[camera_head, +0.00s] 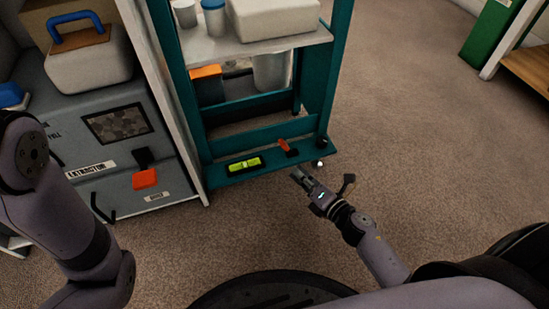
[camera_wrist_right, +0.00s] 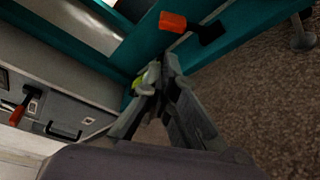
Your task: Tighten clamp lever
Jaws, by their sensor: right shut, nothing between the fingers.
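A clamp lever (camera_head: 285,146) with an orange-red handle and a black base sits on the lower teal rail of the shelf frame. It also shows at the top of the right wrist view (camera_wrist_right: 173,21). My right gripper (camera_head: 297,173) is shut and empty, just in front of the rail and apart from the lever. In the right wrist view its fingertips (camera_wrist_right: 164,73) lie below the lever in the picture. A second orange lever (camera_head: 144,178) is on the grey cabinet at the left. My left arm shows at the left edge, but its gripper is out of view.
A yellow-green level vial (camera_head: 244,164) sits on the teal rail (camera_head: 218,176) left of the lever. The shelf above holds a white box (camera_head: 275,18) and jars. The grey cabinet (camera_head: 105,185) stands to the left. Carpeted floor (camera_head: 420,110) is clear to the right.

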